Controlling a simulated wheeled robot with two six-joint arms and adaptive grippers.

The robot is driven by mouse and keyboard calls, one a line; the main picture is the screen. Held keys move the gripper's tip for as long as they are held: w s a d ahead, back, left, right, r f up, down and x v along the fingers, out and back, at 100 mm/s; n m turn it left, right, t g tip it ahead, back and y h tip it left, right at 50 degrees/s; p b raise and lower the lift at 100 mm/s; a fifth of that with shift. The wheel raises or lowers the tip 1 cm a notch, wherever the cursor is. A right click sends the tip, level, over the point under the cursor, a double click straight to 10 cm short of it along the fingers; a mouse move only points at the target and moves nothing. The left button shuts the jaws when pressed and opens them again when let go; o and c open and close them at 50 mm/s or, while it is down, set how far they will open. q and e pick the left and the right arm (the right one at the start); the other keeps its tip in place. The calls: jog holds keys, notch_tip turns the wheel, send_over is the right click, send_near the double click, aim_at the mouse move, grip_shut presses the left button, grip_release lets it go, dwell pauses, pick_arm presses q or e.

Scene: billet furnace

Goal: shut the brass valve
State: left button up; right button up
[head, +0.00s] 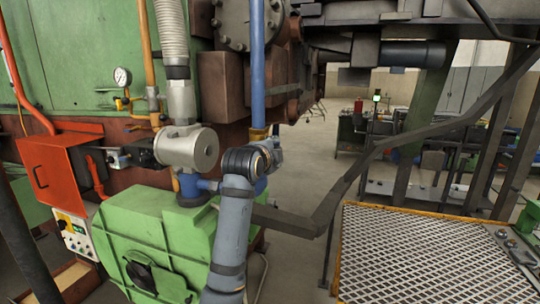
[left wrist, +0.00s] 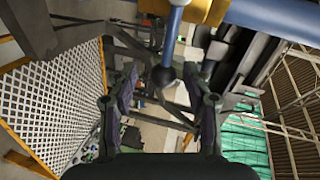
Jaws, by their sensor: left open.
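The brass valve (head: 258,134) sits on a vertical blue pipe (head: 258,70) in the middle of the head view. My left gripper (head: 272,150) is beside it, and its wrist hides part of the valve and pipe. In the left wrist view, yellow brass (left wrist: 208,10) shows at the top edge. My left gripper (left wrist: 163,95) is open, with one finger on each side of the knob. I see no clear contact. My right gripper is out of view.
A green machine housing (head: 160,235) stands below the valve. A dark bent rail (head: 345,185) runs close on the right, above a yellow-edged mesh platform (head: 420,250). An orange box (head: 60,170) and a gauge (head: 122,77) are on the left.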

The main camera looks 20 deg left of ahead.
pick_arm(q)
jog(key=v, duration=1)
jog(key=shift+s, duration=0.1)
